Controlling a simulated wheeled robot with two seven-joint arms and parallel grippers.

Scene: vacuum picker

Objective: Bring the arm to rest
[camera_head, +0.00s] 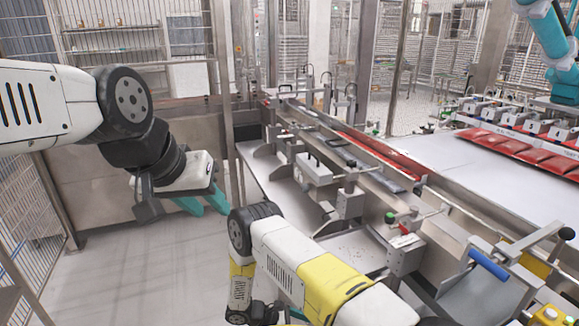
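My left arm comes in from the left, white with black joints. My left gripper (203,203) hangs over the open floor, left of the machine, with its two teal fingers apart and nothing seen between them. My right arm (335,285), white with a yellow band, comes in from the bottom and bends at a black joint near the machine's front. Its wrist is low at the bottom edge. Only a small teal sliver shows beside it, possibly a finger of my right gripper; the rest is hidden behind the arm.
A metal conveyor machine (345,215) with clamps and rails runs along the middle and right. A teal robot arm (552,40) stands at the upper right. Wire fencing (22,190) is at the left. The floor (140,265) between is clear.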

